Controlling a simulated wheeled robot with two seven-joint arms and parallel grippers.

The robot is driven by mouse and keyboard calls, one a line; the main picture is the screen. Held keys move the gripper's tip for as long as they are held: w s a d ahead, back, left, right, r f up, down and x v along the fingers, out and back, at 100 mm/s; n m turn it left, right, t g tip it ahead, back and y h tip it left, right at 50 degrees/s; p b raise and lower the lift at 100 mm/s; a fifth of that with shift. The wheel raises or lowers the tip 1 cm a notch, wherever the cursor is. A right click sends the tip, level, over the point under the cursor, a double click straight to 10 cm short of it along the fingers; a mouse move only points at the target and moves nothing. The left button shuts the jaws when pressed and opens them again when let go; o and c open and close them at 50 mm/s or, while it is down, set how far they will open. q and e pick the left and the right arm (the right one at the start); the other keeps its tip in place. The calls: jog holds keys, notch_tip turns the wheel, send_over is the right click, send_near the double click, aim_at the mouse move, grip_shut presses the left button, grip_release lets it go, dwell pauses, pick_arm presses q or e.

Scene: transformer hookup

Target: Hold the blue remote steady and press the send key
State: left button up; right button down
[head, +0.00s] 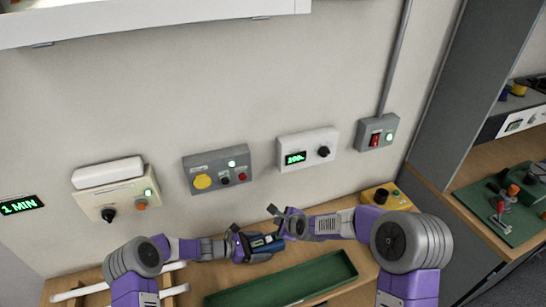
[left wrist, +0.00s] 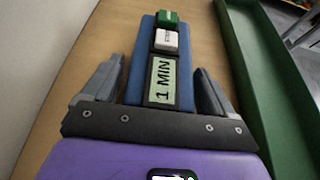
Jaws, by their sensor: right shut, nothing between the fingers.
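The blue remote (head: 264,243) is in my left gripper (head: 243,244), above the table by the wall. In the left wrist view the remote (left wrist: 128,85) lies lengthwise between the two fingers. Its screen (left wrist: 163,80) reads "1 MIN". Beyond the screen are a white key (left wrist: 166,40) with small blurred lettering and a green key (left wrist: 168,18) at the far end. I cannot read which key is send. My right gripper (head: 280,222) is shut and empty, close to the remote's right end in the head view. I cannot tell whether it touches the remote.
A long green tray (head: 290,279) lies on the table in front of the remote. Wall boxes hang behind: a beige one (head: 125,198), a grey one (head: 205,162), a white one reading about 200 (head: 318,138), and a switch box (head: 374,146). A yellow-topped box (head: 387,193) stands right.

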pick_arm(q)
jog(key=shift+o, duration=0.9)
